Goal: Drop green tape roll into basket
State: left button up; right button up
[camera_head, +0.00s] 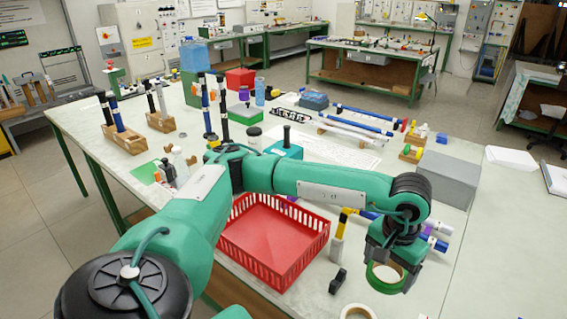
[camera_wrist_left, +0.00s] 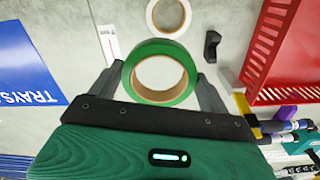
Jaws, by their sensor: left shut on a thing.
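The green tape roll (camera_head: 386,277) hangs below my left gripper (camera_head: 388,262), to the right of the basket in the head view. In the left wrist view the green tape roll (camera_wrist_left: 160,47) sits between the two fingers of my left gripper (camera_wrist_left: 160,75), which is shut on it. The red basket (camera_head: 275,275) stands on the table, left of the gripper; part of its far left side is hidden by my arm. Its slatted wall also shows at the upper right of the left wrist view (camera_wrist_left: 268,45). My right gripper is not in view.
A yellow-and-black tool (camera_head: 342,222) stands by the basket's right side. A grey box (camera_head: 449,178) is behind the gripper. The right table part is mostly clear.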

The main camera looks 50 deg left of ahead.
aim_at(263, 242)
jog(key=u, duration=1.75)
jog(key=i+j+z, duration=0.15)
jog(key=i+z, duration=0.15)
jog(key=i+j+z, duration=0.2)
jog(key=i+z, duration=0.15)
